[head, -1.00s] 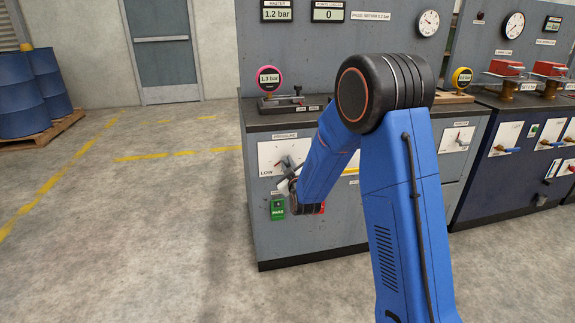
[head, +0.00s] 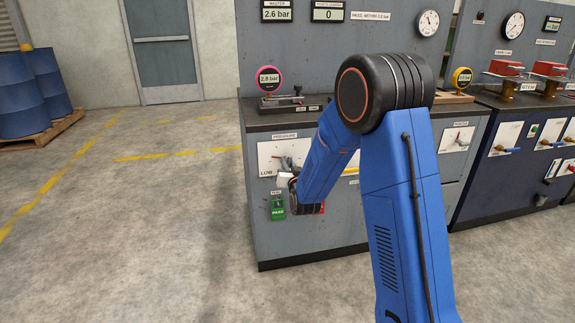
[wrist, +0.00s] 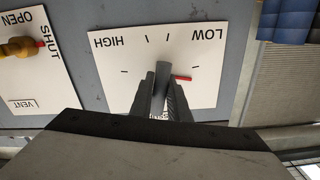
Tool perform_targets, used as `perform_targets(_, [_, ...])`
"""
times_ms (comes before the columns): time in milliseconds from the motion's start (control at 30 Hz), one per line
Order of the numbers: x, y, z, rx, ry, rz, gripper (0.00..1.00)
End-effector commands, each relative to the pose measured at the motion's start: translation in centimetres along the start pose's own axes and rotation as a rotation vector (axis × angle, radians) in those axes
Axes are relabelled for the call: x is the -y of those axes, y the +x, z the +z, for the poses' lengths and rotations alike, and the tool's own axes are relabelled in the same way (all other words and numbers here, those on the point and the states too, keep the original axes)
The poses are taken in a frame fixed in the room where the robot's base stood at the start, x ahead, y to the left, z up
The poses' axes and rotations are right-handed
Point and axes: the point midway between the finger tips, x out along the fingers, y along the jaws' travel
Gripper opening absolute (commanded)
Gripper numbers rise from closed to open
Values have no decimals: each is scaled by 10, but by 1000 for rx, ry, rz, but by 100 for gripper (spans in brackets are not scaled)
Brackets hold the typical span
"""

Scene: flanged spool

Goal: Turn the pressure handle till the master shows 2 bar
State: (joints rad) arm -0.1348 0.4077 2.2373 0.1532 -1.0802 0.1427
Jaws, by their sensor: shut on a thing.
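The master display (head: 278,15) on the upright panel reads 2.6 bar. The pressure dial plate (head: 267,158) is on the bench front, with LOW at its left; it shows upside down in the wrist view (wrist: 120,88). My gripper (wrist: 162,92) is shut on the grey pressure handle (wrist: 161,74). A red pointer (wrist: 182,78) sticks out beside the fingers, on the LOW side of the plate in the wrist view. In the head view my gripper (head: 284,179) is small and partly hidden by my wrist. The fingers cover much of the handle.
A pink-rimmed gauge (head: 268,79) on the bench reads 2.8 bar. Green PASS (head: 278,210) and red buttons sit below the dial. The vent valve (wrist: 18,47) is beside the dial in the wrist view. Blue drums (head: 20,95) stand far left; the floor between is clear.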

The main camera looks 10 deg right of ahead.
Motion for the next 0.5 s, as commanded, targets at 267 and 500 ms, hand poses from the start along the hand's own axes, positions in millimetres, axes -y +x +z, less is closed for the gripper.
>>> perform_targets(267, [-1,-1,3,7,83,1,0])
perform_targets(500, [-1,-2,4,7,99,1,0])
